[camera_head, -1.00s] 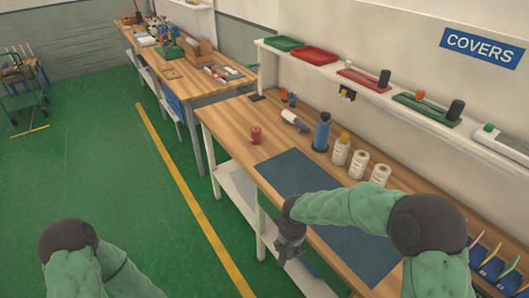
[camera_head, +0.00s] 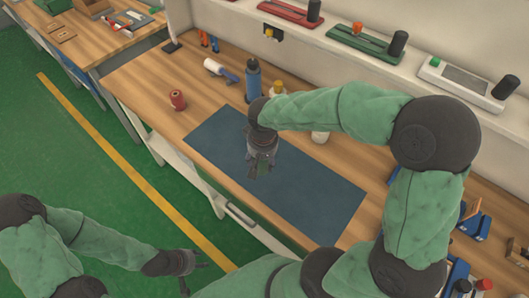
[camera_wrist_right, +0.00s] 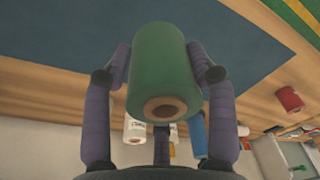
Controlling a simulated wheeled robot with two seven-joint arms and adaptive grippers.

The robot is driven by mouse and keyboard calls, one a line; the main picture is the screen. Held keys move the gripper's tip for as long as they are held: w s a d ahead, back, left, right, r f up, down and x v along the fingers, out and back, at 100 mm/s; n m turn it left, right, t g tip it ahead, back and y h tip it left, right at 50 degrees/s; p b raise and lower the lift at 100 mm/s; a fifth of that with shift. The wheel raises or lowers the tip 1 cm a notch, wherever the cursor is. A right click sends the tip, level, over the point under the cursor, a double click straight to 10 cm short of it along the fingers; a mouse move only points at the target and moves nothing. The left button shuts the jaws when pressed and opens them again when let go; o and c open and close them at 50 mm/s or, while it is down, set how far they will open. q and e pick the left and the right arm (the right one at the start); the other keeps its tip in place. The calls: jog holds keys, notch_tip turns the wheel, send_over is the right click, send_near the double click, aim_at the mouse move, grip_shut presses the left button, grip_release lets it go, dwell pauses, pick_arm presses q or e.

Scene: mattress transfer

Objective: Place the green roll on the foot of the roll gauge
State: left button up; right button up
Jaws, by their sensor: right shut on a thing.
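The green roll (camera_wrist_right: 165,60) is held between the two fingers of my right gripper (camera_wrist_right: 159,75) in the right wrist view, its end with the core hole toward the camera. In the head view, my right gripper (camera_head: 261,165) hangs above the blue mat; the roll cannot be made out there. A slim upright with a dark foot (camera_head: 172,46) stands at the bench's back left; I cannot tell surely whether it is the roll gauge. My left gripper (camera_head: 197,272) is low, beside the bench front, its fingers spread and empty.
The shelf (camera_head: 370,55) overhangs behind. The mat is clear.

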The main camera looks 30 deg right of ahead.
jog(key=w+d+f, duration=0.1)
jog(key=w+f, duration=0.1)
jog(key=w+d+f+b, duration=0.1)
jog(key=w+d+f, duration=0.1)
jog(key=w, duration=0.1)
jog(key=w+d+f, duration=0.1)
jog(key=w+f, duration=0.2)
jog(key=shift+d+b, duration=0.3)
jog(key=shift+w+d+f, duration=0.1)
jog(key=shift+w+f, duration=0.1)
jog(key=shift+f, duration=0.15)
jog(key=f, duration=0.2)
jog(key=f+b, duration=0.1)
jog(key=shift+w+d+f, duration=0.15)
jog(key=shift+w+f, duration=0.1)
jog(key=shift+f, duration=0.1)
jog(key=shift+f, duration=0.1)
jog(key=o, duration=1.5)
jog(key=shift+o, duration=0.2)
